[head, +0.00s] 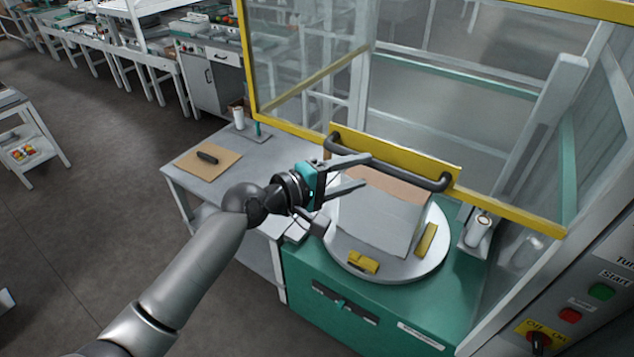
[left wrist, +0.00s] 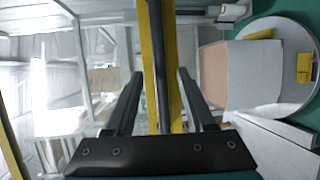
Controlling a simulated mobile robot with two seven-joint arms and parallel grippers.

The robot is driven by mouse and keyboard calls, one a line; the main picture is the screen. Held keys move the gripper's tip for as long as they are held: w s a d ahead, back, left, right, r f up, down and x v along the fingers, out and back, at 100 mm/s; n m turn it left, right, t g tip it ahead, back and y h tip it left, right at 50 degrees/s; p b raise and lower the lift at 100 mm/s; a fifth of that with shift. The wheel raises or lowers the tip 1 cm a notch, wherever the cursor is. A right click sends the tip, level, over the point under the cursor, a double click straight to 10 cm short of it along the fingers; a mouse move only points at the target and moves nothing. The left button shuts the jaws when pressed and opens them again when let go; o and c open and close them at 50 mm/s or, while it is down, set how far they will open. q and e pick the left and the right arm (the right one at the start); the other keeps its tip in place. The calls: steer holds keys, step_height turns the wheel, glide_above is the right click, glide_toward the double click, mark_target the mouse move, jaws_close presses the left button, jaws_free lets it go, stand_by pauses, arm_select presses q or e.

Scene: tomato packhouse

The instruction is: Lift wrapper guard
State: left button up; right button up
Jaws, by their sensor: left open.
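The wrapper guard (head: 505,212) is a clear panel in a yellow frame, its lower edge above the turntable. A dark bar handle (head: 400,175) is fixed to a yellow plate (head: 425,168) on that edge. My left gripper (head: 367,171) is open and empty at the handle's left half, one finger overlapping the bar in the picture and the other below it. In the left wrist view the dark handle (left wrist: 158,60) runs between the two spread fingers (left wrist: 160,74). I cannot tell whether they touch it. My right gripper is out of view.
A wrapped carton (head: 375,222) stands on the round turntable (head: 395,272) under the guard, with yellow blocks (head: 362,262) beside it. A control panel with Start button (head: 602,291) is at the right. A grey side table (head: 190,178) stands at the left.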

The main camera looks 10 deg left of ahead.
arm_select(q)
steer(key=b+v, duration=0.1)
steer(key=v, duration=0.8)
steer(key=shift+r, duration=0.1)
steer(key=w+a+f+y+b, duration=0.1)
steer(key=a+f+y+b, duration=0.25)
steer(key=f, duration=0.85)
steer(key=a+f+y+b, duration=0.2)
steer(key=a+f, duration=0.2)
steer(key=f, duration=0.8)
steer(key=s+a+f+m+g+y+b, duration=0.1)
steer(key=s+a+f+y+b, duration=0.15)
steer(key=f, duration=0.65)
steer(key=s+a+f+m+g+y+b, duration=0.1)
steer(key=s+f+g+b, duration=0.15)
steer(key=f, duration=0.65)
steer(key=s+f+m+g+y+b, duration=0.1)
steer(key=s+f+m+g+b, duration=0.2)
steer(key=s+f, duration=1.2)
steer(key=s+d+f+m+g+y+b, duration=0.1)
steer(key=s+f+m+g+b, duration=0.3)
steer(key=s+f, duration=1.2)
steer(key=s+m+b, duration=0.1)
steer(key=s+m, duration=0.2)
steer(key=s, duration=0.3)
steer(key=shift+d+f+m+b, duration=0.2)
steer(key=shift+d+m+b, duration=0.1)
steer(key=shift+d, duration=0.05)
